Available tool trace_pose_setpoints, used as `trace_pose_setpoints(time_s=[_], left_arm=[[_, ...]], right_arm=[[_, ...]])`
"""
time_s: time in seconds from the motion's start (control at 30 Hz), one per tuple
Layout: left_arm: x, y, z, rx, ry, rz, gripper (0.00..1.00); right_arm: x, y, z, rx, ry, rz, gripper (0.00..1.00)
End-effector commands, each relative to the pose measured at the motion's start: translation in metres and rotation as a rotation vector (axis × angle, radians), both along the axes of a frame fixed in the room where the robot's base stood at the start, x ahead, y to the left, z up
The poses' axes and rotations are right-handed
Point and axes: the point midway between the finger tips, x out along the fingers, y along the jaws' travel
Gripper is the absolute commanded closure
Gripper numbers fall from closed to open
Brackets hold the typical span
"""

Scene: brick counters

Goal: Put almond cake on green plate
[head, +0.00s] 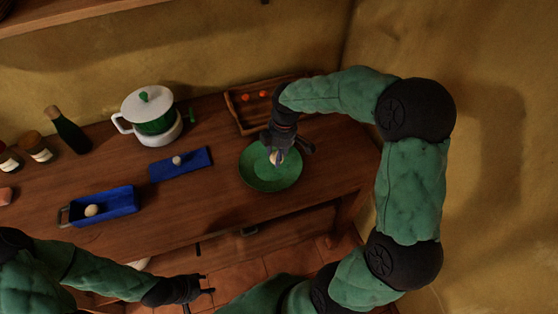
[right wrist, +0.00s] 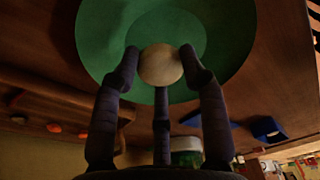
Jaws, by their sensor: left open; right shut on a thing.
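The green plate (head: 258,179) lies on the wooden counter, and it fills the top of the right wrist view (right wrist: 105,40). My right gripper (head: 277,157) is over the plate, fingers pointing down. It is shut on a pale round cake, which I take to be the almond cake (right wrist: 161,65). In the right wrist view the fingers surround the cake, with the plate's green surface behind it. I cannot tell whether the cake touches the plate. My left gripper (head: 207,284) is open and empty, low in front of the counter.
A blue tray (head: 118,204) holds a pale ball, and a blue mat (head: 197,158) bears another. A white and green pot (head: 148,109), a dark bottle (head: 66,130) and jars stand behind. A wooden tray (head: 236,117) with orange-red items is behind the plate.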

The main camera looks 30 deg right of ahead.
Motion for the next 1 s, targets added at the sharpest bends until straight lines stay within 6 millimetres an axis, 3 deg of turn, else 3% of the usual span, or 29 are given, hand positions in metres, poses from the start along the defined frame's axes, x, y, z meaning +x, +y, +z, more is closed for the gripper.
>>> trace_pose_setpoints(time_s=[0.37,0.77,0.8,1.0], left_arm=[[0.0,0.0,-0.014,0.0,0.0,0.0,0.52],[0.0,0.0,-0.014,0.0,0.0,0.0,0.52],[0.0,0.0,-0.014,0.0,0.0,0.0,0.52],[0.0,0.0,-0.014,0.0,0.0,0.0,0.52]], right_arm=[[0.004,-0.007,-0.04,0.001,0.002,-0.001,0.79],[0.004,-0.007,-0.044,0.001,0.001,0.0,0.79],[0.004,-0.007,-0.043,0.001,0.001,0.0,0.49],[0.004,-0.007,-0.043,0.001,0.001,0.0,0.47]])
